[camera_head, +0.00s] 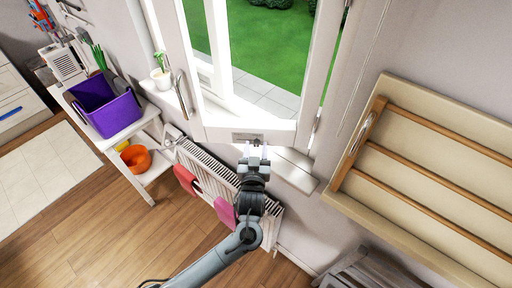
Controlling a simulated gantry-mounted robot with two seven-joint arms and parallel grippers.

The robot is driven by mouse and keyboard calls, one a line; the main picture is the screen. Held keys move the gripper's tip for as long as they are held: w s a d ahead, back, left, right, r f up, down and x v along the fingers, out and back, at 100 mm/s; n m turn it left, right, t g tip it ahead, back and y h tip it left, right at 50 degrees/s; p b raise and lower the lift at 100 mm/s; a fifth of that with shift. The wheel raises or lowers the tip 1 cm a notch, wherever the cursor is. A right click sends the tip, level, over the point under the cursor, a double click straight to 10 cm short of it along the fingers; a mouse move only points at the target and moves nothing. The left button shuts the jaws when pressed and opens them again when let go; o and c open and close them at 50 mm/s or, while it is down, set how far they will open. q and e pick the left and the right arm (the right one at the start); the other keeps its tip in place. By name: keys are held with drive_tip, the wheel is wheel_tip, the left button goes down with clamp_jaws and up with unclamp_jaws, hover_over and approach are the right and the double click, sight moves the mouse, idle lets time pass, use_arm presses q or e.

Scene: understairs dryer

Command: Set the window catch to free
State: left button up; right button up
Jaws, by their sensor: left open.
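The window sash (224,131) is a white frame that stands swung open into the room. A small grey metal plate with a dark part, which looks like the window catch (245,137), sits on its bottom rail. The position the catch is set to is too small to tell. My left gripper (256,151) is open just below the catch, its two pale fingers pointing up towards the rail. Nothing shows between the fingers, and I cannot tell whether they touch the rail. My right gripper is not in view.
A white sill (296,177) and a radiator (207,175) with red and pink cloths lie below the window. A potted plant (162,77) stands left of the sash. A wooden drying rack (430,170) hangs on the right wall. A purple basket (105,108) sits on the left shelf.

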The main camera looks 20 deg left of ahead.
sight(237, 139)
use_arm(q)
drive_tip(key=shift+w, duration=0.15)
clamp_jaws()
idle(0.4)
drive_tip(key=a, duration=0.2)
drive_tip(key=s+a+p, duration=0.1)
drive_tip(key=a, duration=0.1)
drive_tip(key=s+a, duration=0.1)
drive_tip(key=a, duration=0.1)
drive_tip(key=shift+p, duration=0.4)
drive_tip(key=shift+w+a, duration=0.1)
unclamp_jaws()
drive_tip(key=shift+a, duration=0.1)
